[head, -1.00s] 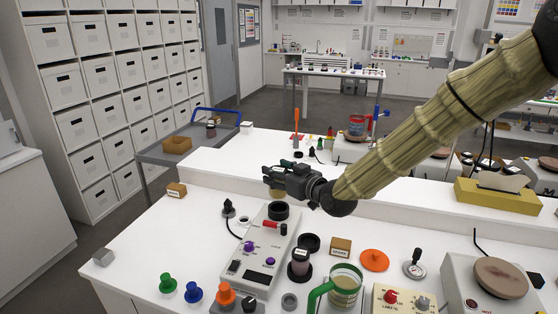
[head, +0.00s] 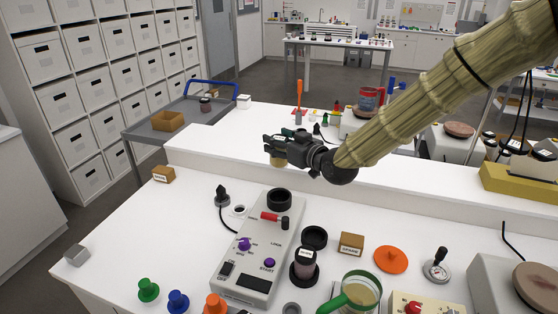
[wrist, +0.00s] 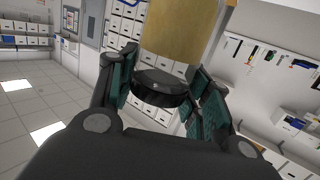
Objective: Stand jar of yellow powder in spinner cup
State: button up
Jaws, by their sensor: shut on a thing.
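My gripper (head: 272,147) is shut on the jar of yellow powder (head: 279,161). In the head view the jar shows only as a small yellowish part under the fingers. In the wrist view the jar's yellow body (wrist: 180,30) and black end (wrist: 160,88) sit between the teal finger pads of my gripper (wrist: 163,88). The spinner cup (head: 279,197) is a black round cup at the far end of the grey spinner (head: 253,262). The gripper and jar appear above and behind the cup, apart from it.
A dark-filled jar (head: 306,262) stands on a black base right of the spinner, near a black ring-like cup (head: 314,237). A raised white ledge (head: 240,157) runs behind.

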jog(key=f+b, duration=0.2)
jog(key=f, duration=0.1)
jog(key=f+b, duration=0.1)
jog(key=shift+w+f, duration=0.2)
jog(key=shift+w, duration=0.2)
jog(key=shift+f+b, duration=0.5)
jog(key=shift+b, duration=0.25)
jog(key=shift+s, duration=0.1)
jog(key=shift+d+f+b, duration=0.1)
jog(key=shift+f+b, duration=0.2)
jog(key=shift+b, duration=0.05)
jog(key=shift+f+b, duration=1.6)
jog(key=shift+f, duration=0.95)
jog(key=shift+f+b, duration=1.7)
jog(key=shift+f, duration=0.5)
jog(key=o, duration=1.1)
jog(key=shift+o, duration=0.2)
